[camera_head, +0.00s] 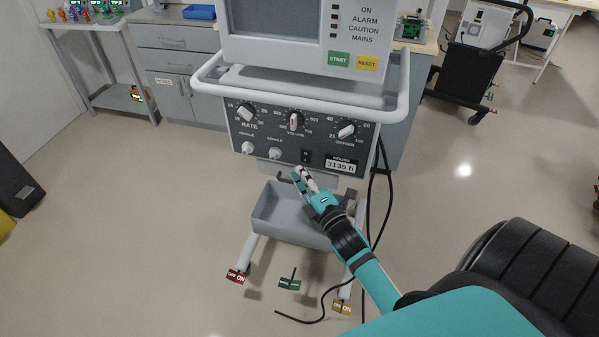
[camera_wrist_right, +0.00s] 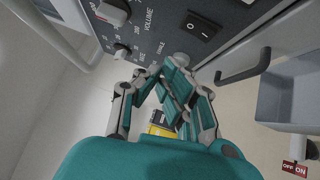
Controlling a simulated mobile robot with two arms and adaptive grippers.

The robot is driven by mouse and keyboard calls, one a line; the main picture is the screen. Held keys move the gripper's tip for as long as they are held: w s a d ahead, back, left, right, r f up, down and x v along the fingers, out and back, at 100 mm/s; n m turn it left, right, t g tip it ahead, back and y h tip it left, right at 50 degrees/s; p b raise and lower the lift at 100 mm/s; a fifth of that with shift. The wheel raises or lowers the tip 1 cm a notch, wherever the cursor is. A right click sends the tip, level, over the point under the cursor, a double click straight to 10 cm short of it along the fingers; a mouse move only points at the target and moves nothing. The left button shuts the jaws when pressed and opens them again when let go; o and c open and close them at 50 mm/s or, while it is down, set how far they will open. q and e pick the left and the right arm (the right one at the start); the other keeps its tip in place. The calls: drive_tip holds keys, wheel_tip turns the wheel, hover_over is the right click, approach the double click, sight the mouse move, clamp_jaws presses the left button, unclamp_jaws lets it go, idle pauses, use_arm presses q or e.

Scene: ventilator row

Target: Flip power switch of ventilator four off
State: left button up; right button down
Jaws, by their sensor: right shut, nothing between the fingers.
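The ventilator (camera_head: 270,110) stands in the middle of the head view, with a dark control panel of knobs below its screen. Its black rocker power switch (camera_head: 306,156) sits low on the panel, left of the hours display; the switch (camera_wrist_right: 199,27) also shows large in the right wrist view. I cannot tell for sure which way the rocker is tipped. My right gripper (camera_head: 301,176) is shut and empty, just below the switch and apart from it. In the right wrist view the gripper (camera_wrist_right: 178,72) points at the panel's lower edge. My left gripper is not in view.
A grey tray (camera_head: 262,213) hangs below the panel, under my right gripper. A white rail (camera_head: 203,84) runs round the ventilator. Black cables (camera_head: 388,190) hang at its right side. Red, green and yellow tags (camera_head: 289,284) are near the floor. Open floor lies left.

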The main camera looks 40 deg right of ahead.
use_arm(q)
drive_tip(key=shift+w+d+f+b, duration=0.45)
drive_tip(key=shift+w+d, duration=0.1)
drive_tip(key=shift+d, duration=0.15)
use_arm(e)
drive_tip(key=s, duration=0.8)
drive_tip(key=shift+r, duration=0.15)
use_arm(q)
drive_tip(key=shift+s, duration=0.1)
